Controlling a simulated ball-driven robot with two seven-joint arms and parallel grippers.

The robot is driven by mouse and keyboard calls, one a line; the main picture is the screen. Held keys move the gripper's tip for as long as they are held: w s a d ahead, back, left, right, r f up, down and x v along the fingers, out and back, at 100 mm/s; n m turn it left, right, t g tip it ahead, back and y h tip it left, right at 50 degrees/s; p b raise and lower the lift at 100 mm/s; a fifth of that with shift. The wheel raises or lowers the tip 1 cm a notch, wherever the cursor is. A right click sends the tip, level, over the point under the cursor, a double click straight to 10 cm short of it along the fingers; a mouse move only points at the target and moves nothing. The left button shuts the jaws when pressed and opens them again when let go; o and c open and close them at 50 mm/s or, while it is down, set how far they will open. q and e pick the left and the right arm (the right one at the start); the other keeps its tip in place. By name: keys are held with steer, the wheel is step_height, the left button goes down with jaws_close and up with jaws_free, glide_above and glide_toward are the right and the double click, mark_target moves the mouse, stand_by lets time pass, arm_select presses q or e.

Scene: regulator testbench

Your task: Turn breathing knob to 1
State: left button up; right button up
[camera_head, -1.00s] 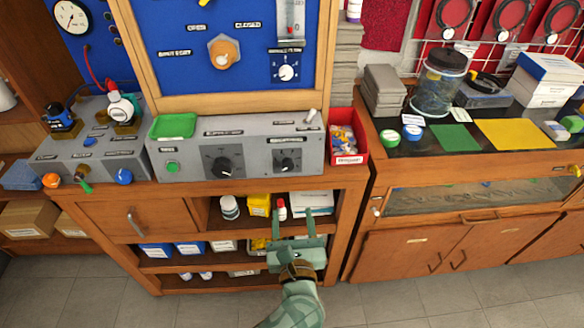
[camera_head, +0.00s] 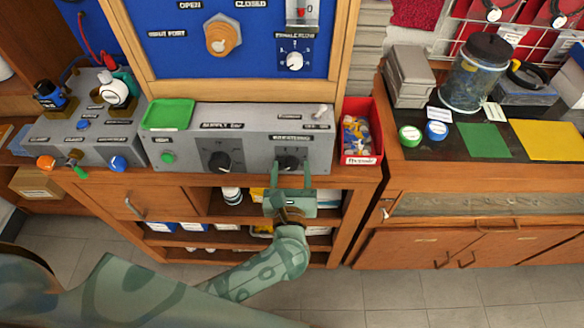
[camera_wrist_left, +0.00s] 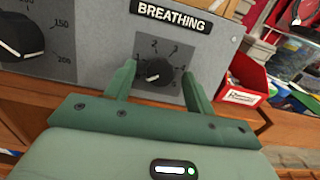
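The breathing knob (camera_head: 290,163) is a small black dial on the right part of the grey control panel (camera_head: 250,150). In the left wrist view the knob (camera_wrist_left: 158,71) sits below the BREATHING label (camera_wrist_left: 172,16), with a white mark that seems to point to the lower left; its exact number is hard to read. My left gripper (camera_head: 291,170) is open in front of the panel. In the left wrist view its fingers (camera_wrist_left: 159,75) stand on either side of the knob, with gaps; contact is not visible. My right gripper is out of view.
A larger black knob, SUPPLY (camera_head: 220,161), is to the left on the same panel. A green tray (camera_head: 168,114) lies on the panel top. A red bin (camera_head: 361,132) stands close at its right. A wooden shelf edge (camera_head: 345,175) runs below.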

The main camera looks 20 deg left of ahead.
arm_select(q)
steer(key=c, duration=1)
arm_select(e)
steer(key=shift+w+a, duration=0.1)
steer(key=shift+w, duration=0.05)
